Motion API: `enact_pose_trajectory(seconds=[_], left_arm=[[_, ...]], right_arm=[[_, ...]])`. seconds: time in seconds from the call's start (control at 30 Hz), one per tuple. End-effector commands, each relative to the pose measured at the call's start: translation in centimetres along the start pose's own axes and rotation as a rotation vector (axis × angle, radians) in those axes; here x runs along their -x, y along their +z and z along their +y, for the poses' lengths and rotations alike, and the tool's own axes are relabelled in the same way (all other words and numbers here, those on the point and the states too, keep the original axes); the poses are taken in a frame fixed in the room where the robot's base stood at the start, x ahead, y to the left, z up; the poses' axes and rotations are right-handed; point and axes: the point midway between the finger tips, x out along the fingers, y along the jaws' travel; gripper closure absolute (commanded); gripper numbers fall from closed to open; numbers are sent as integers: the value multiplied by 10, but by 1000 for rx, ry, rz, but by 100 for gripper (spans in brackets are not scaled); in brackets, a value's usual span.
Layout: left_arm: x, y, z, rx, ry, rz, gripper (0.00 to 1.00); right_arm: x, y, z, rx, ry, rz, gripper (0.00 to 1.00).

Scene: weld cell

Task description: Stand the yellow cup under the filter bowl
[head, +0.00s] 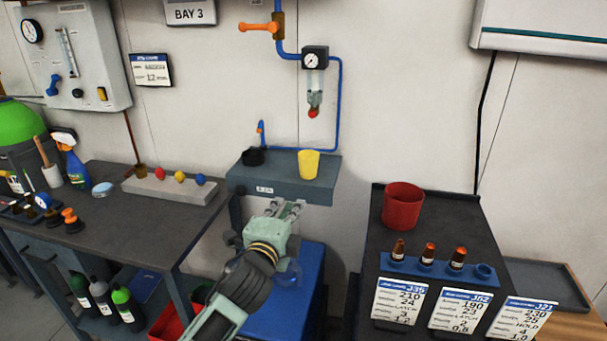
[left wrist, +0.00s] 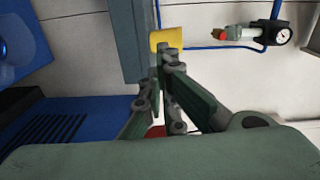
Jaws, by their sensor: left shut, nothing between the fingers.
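The yellow cup (head: 309,163) stands upright on the small grey wall shelf (head: 285,187), towards its right end. It also shows in the left wrist view (left wrist: 166,39), just beyond the fingertips. The filter bowl (head: 315,84) hangs on the wall below a round gauge, with a red tip at its bottom; it shows in the left wrist view too (left wrist: 242,33). It is above the shelf, roughly over the cup in the head view. My left gripper (head: 287,207) is shut and empty, in front of the shelf's front edge and below the cup. My right gripper is not in view.
A black round cup (head: 254,156) sits at the shelf's left end, near a blue pipe (head: 337,110) on the wall. A dark bench (head: 130,225) stands left. A dark cart (head: 430,225) with a red bucket (head: 403,205) and small bottles stands right. A blue box (head: 285,300) is below.

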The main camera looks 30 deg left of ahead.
Motion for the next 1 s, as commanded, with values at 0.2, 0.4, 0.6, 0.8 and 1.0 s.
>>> enact_pose_trajectory(seconds=[0.2,0.4,0.6,0.8,1.0], left_arm=[[-19,0,-16,-54,-44,6,100],[-54,0,-18,-50,-42,6,100],[-93,0,-19,-47,-40,5,100],[-124,-1,-20,-47,-40,6,100],[-141,-1,-19,-48,-39,6,100]], right_arm=[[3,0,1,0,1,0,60],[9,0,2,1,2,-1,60],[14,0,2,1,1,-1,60],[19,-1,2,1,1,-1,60],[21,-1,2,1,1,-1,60]])
